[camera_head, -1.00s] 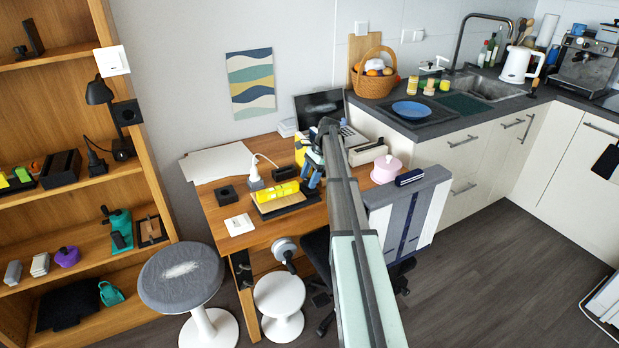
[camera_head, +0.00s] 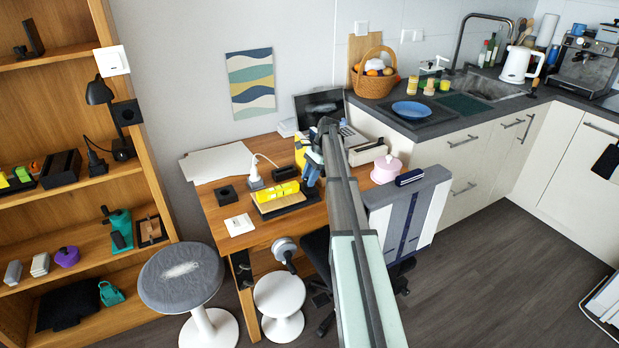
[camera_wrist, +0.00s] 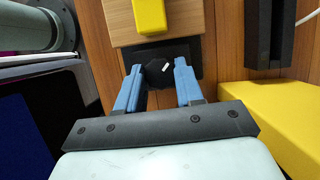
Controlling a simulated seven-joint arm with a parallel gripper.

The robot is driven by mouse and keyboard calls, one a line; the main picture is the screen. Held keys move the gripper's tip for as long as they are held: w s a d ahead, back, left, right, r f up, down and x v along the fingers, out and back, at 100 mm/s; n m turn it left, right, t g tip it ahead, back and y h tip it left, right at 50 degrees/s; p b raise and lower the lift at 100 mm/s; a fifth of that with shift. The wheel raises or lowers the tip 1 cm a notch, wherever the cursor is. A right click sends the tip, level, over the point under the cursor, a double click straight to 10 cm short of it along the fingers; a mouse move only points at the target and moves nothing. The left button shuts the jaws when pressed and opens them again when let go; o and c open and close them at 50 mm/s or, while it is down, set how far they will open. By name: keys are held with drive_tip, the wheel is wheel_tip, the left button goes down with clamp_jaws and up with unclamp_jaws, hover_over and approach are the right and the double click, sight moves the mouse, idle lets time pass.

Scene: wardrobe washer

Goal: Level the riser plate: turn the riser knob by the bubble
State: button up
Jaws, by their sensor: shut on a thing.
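In the wrist view, my gripper (camera_wrist: 159,67) has its two blue fingers on either side of a dark riser knob (camera_wrist: 160,76) with a small white mark, and is shut on it. The knob sits at the near edge of the wooden riser plate (camera_wrist: 122,24). A yellow level (camera_wrist: 150,14) lies on the plate, cut off by the frame's top. In the head view, my gripper (camera_head: 312,178) is at the right end of the plate (camera_head: 284,204), with the yellow level (camera_head: 267,193) on top. The knob is hidden there. The bubble is too small to read.
The plate stands on a wooden desk (camera_head: 262,235). A white power strip (camera_head: 255,180), a dark square block (camera_head: 226,194) and a white switch plate (camera_head: 239,225) lie to the left. A pink pot (camera_head: 386,168) stands to the right. A yellow block (camera_wrist: 265,120) is close by in the wrist view.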

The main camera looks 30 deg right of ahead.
drive_tip(key=n+g, duration=0.1)
drive_tip(key=n, duration=0.3)
drive_tip(key=shift+w+g, duration=0.2)
drive_tip(key=shift+g, duration=0.2)
drive_tip(key=shift+a+n+g+h, duration=0.1)
drive_tip(key=shift+n+g+h, duration=0.25)
drive_tip(key=shift+n, duration=0.85)
drive_tip(key=shift+n+g+h, duration=0.25)
drive_tip(key=shift+n+g, duration=0.1)
drive_tip(key=shift+n, duration=0.85)
drive_tip(key=o, duration=1.1)
drive_tip(key=shift+c, duration=0.2)
drive_tip(key=shift+r, duration=0.1)
drive_tip(key=v, duration=0.7)
drive_tip(key=shift+w+r, duration=0.1)
drive_tip(key=shift+w, duration=0.05)
